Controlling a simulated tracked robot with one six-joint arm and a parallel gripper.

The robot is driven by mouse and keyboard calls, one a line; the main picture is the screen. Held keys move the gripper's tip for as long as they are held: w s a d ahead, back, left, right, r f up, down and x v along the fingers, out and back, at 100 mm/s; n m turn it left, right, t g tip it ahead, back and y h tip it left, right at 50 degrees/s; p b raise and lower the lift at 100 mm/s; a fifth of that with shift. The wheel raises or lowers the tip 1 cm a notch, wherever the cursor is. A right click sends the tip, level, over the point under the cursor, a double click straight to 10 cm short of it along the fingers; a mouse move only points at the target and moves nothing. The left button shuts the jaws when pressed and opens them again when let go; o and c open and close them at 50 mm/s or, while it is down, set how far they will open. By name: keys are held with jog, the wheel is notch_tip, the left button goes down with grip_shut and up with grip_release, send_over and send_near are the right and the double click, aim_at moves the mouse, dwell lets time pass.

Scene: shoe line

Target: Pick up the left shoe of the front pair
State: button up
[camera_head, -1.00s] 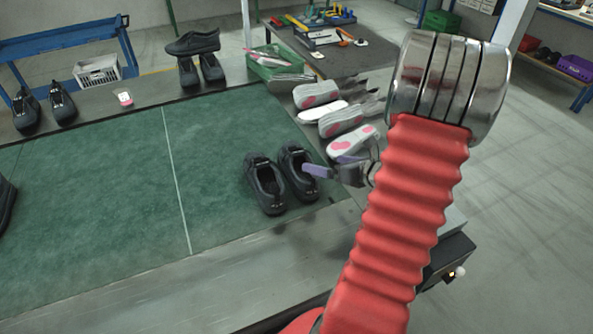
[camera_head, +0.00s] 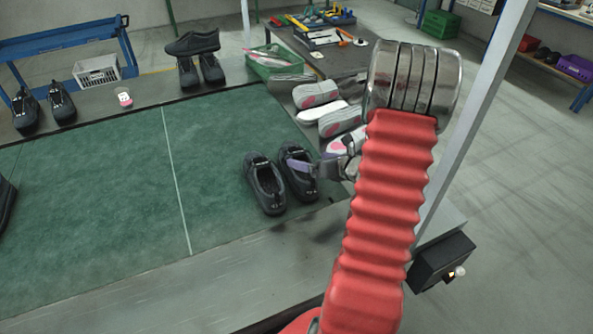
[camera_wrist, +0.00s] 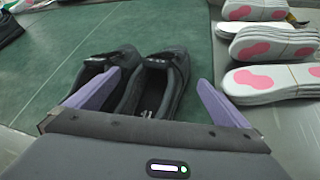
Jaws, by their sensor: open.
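The front pair is two dark grey-black shoes standing side by side on the green mat. Its left shoe (camera_head: 265,186) stands upright, and in the wrist view this shoe (camera_wrist: 100,68) is partly behind my left purple finger. The right shoe (camera_head: 299,180) is beside it; in the wrist view this shoe (camera_wrist: 163,76) appears between my fingers. My gripper (camera_wrist: 158,80) is open and empty. In the head view one purple finger (camera_head: 299,165) overlaps the right shoe's opening; I cannot tell whether it touches.
White-grey soles with pink patches (camera_head: 340,121) lie stacked right of the pair. More black shoes (camera_head: 58,102) stand at the back left and back middle, near a green crate (camera_head: 275,68).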

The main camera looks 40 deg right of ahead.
send_over(303, 173)
notch_tip(303, 173, down, 2)
jog(key=shift+c, duration=0.4)
jog(key=c, duration=1.8)
jog(key=shift+o, duration=0.2)
jog(key=shift+r, duration=0.1)
jog(key=shift+r, duration=0.15)
jog(key=shift+c, duration=0.9)
jog(key=shift+r, duration=4.8)
